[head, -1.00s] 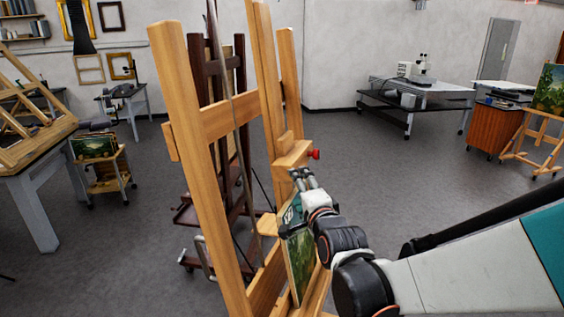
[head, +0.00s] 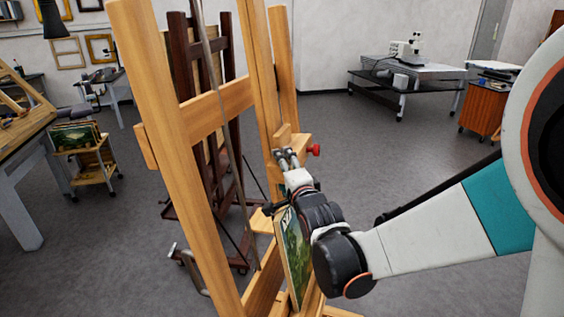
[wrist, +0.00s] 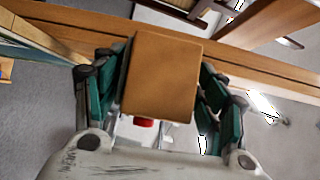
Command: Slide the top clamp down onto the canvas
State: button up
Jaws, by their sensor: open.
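The top clamp (head: 294,147) is a wooden block on the easel's mast, with a red knob (head: 314,150) on its right side. It stands above the canvas (head: 293,245), a green landscape panel upright on the easel. My gripper (head: 286,156) is at the clamp's lower front. In the wrist view, the clamp block (wrist: 160,78) fills the space between my open fingers (wrist: 158,98), and the red knob (wrist: 144,122) shows below it. The left finger is very close to the block; contact is unclear. The arm partly hides the canvas.
The wooden easel (head: 178,150) has a tall left leg close to me. A dark easel (head: 205,110) stands behind it. A cart (head: 90,165) and a worktable are at the left. A black table (head: 405,90) is at the back right. Open floor lies between.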

jog(key=shift+w, duration=0.15)
jog(key=c, duration=1.4)
jog(key=f+b, duration=0.6)
jog(key=f, duration=0.1)
jog(key=shift+s+d+f, duration=0.1)
jog(key=shift+s+d, duration=0.15)
jog(key=shift+d, duration=0.15)
jog(key=o, duration=1.4)
